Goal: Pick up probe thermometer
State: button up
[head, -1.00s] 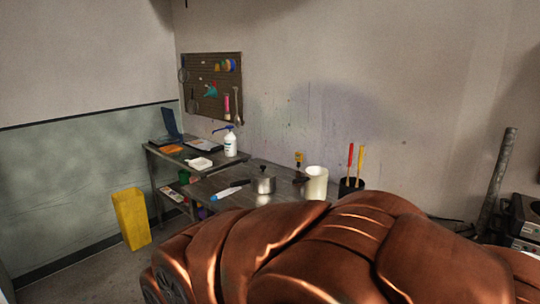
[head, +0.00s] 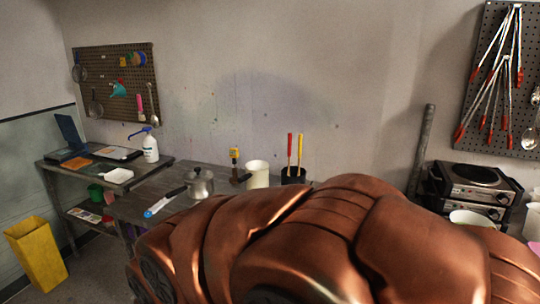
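I cannot surely single out the probe thermometer. A small yellow-topped item (head: 234,155) stands at the back of the metal table (head: 130,207), left of a cream cylindrical container (head: 257,175); it is too small to name surely. A slim white and blue item (head: 160,207) lies near the table's left front edge, beside a lidded metal pot (head: 199,184). My gripper is not in view. My large copper-coloured arm fills the lower middle and right and hides much of the table.
A black holder (head: 293,177) bears red and yellow handles. A side table at left holds a spray bottle (head: 150,147) and a white tray (head: 117,176). A yellow bin (head: 36,254) stands on the floor. A stacked hot plate (head: 473,187) is at right.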

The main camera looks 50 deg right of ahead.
aim_at(234, 152)
jog(key=z, duration=0.85)
jog(key=i, duration=1.65)
